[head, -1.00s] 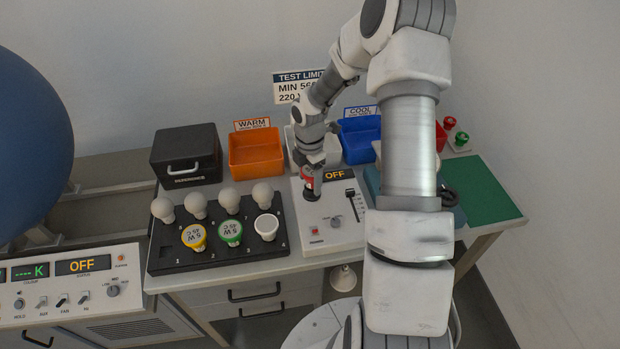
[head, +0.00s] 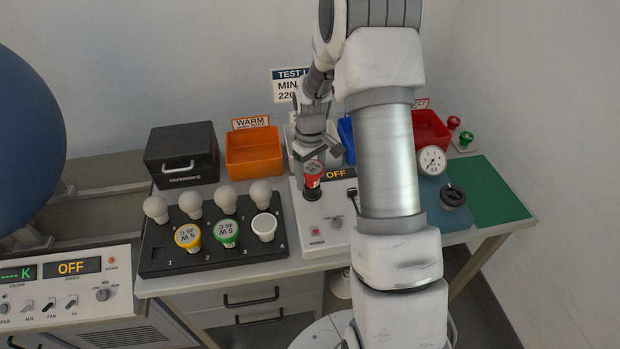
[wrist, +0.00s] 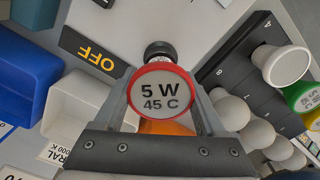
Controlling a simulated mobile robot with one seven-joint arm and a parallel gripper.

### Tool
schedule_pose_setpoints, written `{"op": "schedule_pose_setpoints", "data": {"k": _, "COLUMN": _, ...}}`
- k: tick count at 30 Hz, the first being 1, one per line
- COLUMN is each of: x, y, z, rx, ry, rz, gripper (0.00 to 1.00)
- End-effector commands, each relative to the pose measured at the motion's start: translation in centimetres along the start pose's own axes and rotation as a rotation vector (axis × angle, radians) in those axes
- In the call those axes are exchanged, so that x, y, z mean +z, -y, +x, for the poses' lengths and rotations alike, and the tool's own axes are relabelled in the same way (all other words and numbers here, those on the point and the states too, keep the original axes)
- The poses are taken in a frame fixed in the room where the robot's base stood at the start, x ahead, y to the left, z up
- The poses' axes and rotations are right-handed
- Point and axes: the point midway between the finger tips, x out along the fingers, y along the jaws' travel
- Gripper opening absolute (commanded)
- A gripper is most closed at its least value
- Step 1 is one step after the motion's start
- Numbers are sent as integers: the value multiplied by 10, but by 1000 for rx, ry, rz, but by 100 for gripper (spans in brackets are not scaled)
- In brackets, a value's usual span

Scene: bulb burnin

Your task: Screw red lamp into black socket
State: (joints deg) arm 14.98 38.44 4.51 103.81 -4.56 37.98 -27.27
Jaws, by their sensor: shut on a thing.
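The red lamp (head: 313,172) has a red rim and a pale face marked 5 W 45 C in the wrist view (wrist: 160,92). My gripper (head: 315,160) is shut on it, with a finger on each side of the lamp in the wrist view. In the head view the lamp is roughly upright, directly over the black socket (head: 313,194) on the white test box (head: 318,220). The socket also shows beyond the lamp in the wrist view (wrist: 160,50). The lamp's lower end is hidden, so I cannot tell how far it sits in the socket.
A black rack (head: 160,265) with several white, yellow and green lamps stands left of the test box. The display (head: 337,174) reads OFF. Behind are an orange bin (head: 254,155) and a black case (head: 181,158). A red bin (head: 430,132) and gauge (head: 432,161) are right.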

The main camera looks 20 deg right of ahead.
Motion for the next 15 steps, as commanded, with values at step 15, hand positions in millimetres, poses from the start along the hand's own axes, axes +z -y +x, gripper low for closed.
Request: {"op": "schedule_pose_setpoints", "data": {"k": 15, "x": -6, "y": -5, "z": -3, "rx": 3, "ry": -15, "rz": 546, "gripper": 17}}
